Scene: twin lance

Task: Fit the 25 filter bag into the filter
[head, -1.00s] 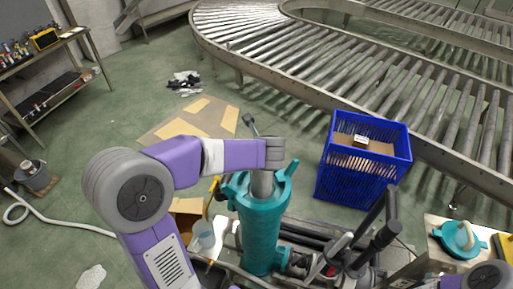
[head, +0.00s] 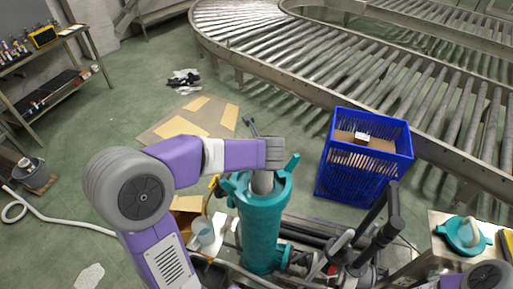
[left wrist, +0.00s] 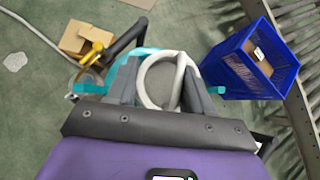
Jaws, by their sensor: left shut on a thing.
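The teal filter housing (head: 262,232) stands upright at the bottom centre of the head view, its top open. My left gripper (left wrist: 160,88) is over that opening, shut on the pale ring of the filter bag (left wrist: 142,88) in the left wrist view. In the head view, a grey cylindrical part (head: 262,183) shows between my left wrist and the housing mouth; I cannot tell whether it is bag or gripper. How deep the bag sits is hidden. The teal lid (head: 464,236) lies on a stand at the right. My right gripper is out of view.
A blue crate (head: 350,180) stands right of the housing, in front of the roller conveyor (head: 300,75). Dark pipes and handles (head: 385,235) crowd the housing's right side. A cardboard box (head: 188,205) and a clear container (head: 203,232) are at its left. Open floor lies further left.

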